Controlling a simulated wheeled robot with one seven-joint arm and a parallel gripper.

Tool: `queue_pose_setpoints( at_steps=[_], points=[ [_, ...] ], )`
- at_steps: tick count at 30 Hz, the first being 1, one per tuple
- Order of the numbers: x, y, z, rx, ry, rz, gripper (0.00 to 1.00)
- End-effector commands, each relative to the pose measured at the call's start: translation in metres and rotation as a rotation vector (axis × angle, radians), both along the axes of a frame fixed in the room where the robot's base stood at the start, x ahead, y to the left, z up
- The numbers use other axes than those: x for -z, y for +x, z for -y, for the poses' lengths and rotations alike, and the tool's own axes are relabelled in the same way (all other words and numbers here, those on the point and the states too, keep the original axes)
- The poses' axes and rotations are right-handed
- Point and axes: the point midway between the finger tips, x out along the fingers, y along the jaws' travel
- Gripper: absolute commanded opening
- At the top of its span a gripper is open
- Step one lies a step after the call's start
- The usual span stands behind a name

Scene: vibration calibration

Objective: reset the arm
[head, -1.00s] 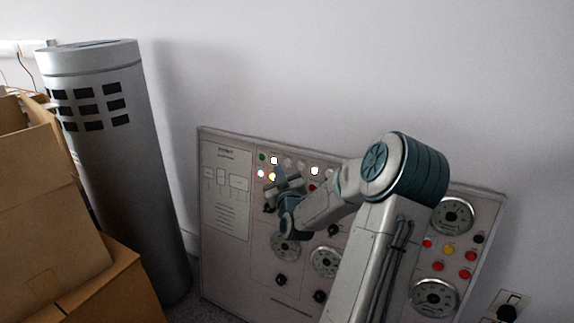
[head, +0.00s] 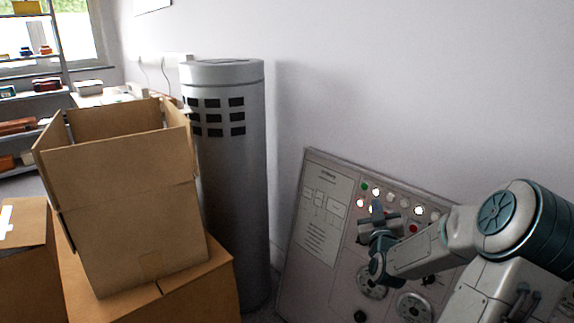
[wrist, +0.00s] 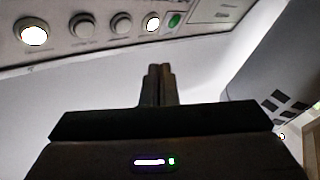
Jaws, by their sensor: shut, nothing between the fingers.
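My arm reaches in from the right in the head view, in front of a grey control panel (head: 290,297) that leans against the wall. My gripper (head: 378,208) is near the panel's upper lamps and dials, and it covers part of them. In the wrist view my gripper (wrist: 158,70) has its two dark fingers together with nothing between them. The panel (wrist: 105,9) shows along the top of that view, with round lamps, some lit white and one green. The fingertips appear apart from the panel face.
A tall grey cylinder (head: 232,165) with dark vents stands left of the panel. An open cardboard box (head: 130,215) sits on another box (head: 205,290) at the left front. A shelf (head: 25,125) stands at the far left. The wall above the panel is bare.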

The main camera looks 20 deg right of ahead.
Motion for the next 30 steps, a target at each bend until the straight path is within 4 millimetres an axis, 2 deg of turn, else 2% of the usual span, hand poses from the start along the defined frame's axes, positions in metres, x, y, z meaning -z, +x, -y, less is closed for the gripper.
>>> queue_pose_setpoints(
  at_steps=[2, 5, 8, 11, 15, 19, 23, 26, 30],
  points=[
    [-0.001, 0.001, -0.001, -0.003, 0.0, -0.004, 0.0],
    [-0.006, 0.007, -0.013, -0.031, 0.007, -0.04, 0.0],
    [-0.017, 0.018, -0.041, -0.088, 0.025, -0.133, 0.0],
    [-0.028, 0.027, -0.079, -0.155, 0.057, -0.272, 0.0],
    [-0.046, 0.023, -0.13, -0.215, 0.11, -0.472, 0.0],
    [-0.069, 0.005, -0.17, -0.234, 0.162, -0.637, 0.0],
    [-0.097, -0.024, -0.206, -0.229, 0.223, -0.782, 0.0],
    [-0.122, -0.051, -0.231, -0.218, 0.278, -0.881, 0.0],
    [-0.159, -0.097, -0.263, -0.19, 0.362, -1.008, 0.0]
  ],
)
